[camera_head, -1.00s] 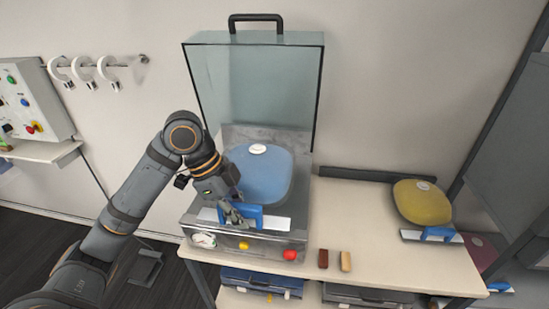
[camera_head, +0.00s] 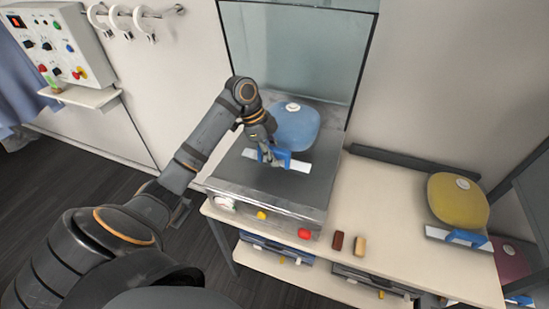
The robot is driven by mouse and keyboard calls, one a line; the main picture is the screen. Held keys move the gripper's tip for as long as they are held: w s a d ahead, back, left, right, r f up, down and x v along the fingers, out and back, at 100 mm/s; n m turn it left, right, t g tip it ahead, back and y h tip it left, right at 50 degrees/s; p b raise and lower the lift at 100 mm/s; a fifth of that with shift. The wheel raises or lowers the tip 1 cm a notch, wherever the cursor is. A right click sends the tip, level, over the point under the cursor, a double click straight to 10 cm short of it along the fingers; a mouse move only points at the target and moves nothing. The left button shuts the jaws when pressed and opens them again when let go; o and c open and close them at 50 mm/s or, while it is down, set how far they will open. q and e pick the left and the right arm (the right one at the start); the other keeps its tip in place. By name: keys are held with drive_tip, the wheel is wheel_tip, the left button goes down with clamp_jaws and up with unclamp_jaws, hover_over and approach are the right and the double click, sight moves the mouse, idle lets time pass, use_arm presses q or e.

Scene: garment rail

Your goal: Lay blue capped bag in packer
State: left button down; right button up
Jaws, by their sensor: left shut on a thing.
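The blue capped bag (camera_head: 296,127), with a white cap on top, lies in the open packer (camera_head: 240,184), towards the back of its bed. Its blue clip (camera_head: 285,153) and white strip face the front. My left gripper (camera_head: 272,158) is shut on the bag at the blue clip; the fingertips are small and partly hidden. The packer's clear lid (camera_head: 300,45) stands raised behind the bag. My right gripper is not in view.
A yellow capped bag (camera_head: 458,200) with its own blue clip lies on the table (camera_head: 400,245) at the right. A dark red block (camera_head: 337,241) and a tan block (camera_head: 360,246) lie right of the packer. A control panel (camera_head: 62,48) hangs at the upper left.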

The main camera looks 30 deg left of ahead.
use_arm(q)
drive_tip(key=shift+w+a+f, duration=0.3)
drive_tip(key=shift+w+f, duration=0.1)
drive_tip(key=shift+f, duration=0.05)
drive_tip(key=shift+w+a+f, duration=0.15)
drive_tip(key=shift+f, duration=0.15)
drive_tip(key=shift+w+a+f, duration=0.1)
drive_tip(key=shift+f, duration=0.15)
wheel_tip(320, 180, down, 3)
drive_tip(key=shift+w+a+f+p, duration=0.1)
drive_tip(key=shift+w+p, duration=0.05)
drive_tip(key=shift+p, duration=1)
drive_tip(key=shift+f, duration=0.15)
drive_tip(key=c, duration=1.2)
unclamp_jaws()
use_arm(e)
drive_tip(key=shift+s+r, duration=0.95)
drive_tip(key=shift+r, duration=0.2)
